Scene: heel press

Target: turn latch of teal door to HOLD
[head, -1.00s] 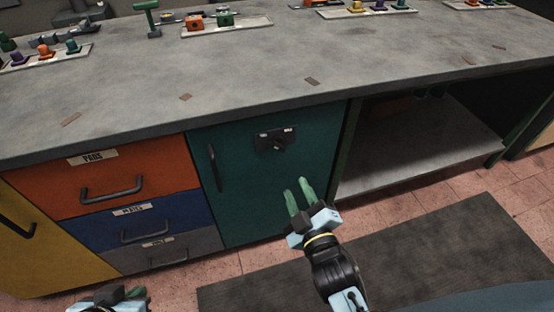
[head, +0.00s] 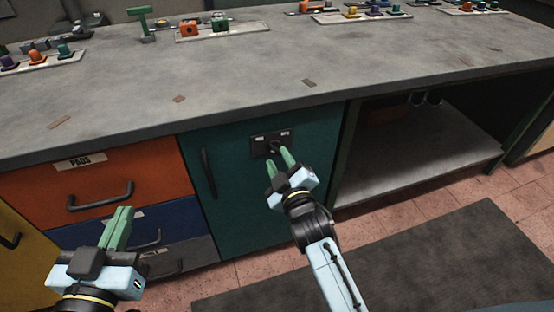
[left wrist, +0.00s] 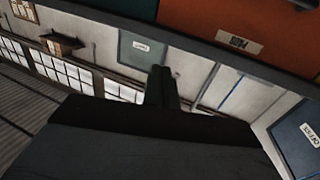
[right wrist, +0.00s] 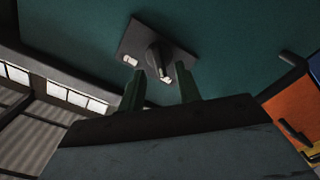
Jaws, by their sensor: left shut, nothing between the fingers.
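The teal door (head: 232,185) is shut in the cabinet under the worktop, with a dark vertical handle (head: 208,173) at its left. Its latch (head: 274,147) is a dark knob on a black plate (head: 258,145) near the door's top right. My right gripper (head: 279,161) is open in front of the latch. In the right wrist view the knob (right wrist: 158,56) shows just beyond and between the open fingertips (right wrist: 160,72); I cannot tell whether they touch. The plate's small labels are too blurred to read. My left gripper (head: 118,222) is shut and empty before the drawers.
An orange drawer (head: 100,185), a blue drawer (head: 175,217) and a grey drawer (head: 195,252) are left of the door. An open shelf bay (head: 430,160) is to its right. Trays of small parts stand on the worktop (head: 250,80). A dark mat (head: 400,260) lies on the floor.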

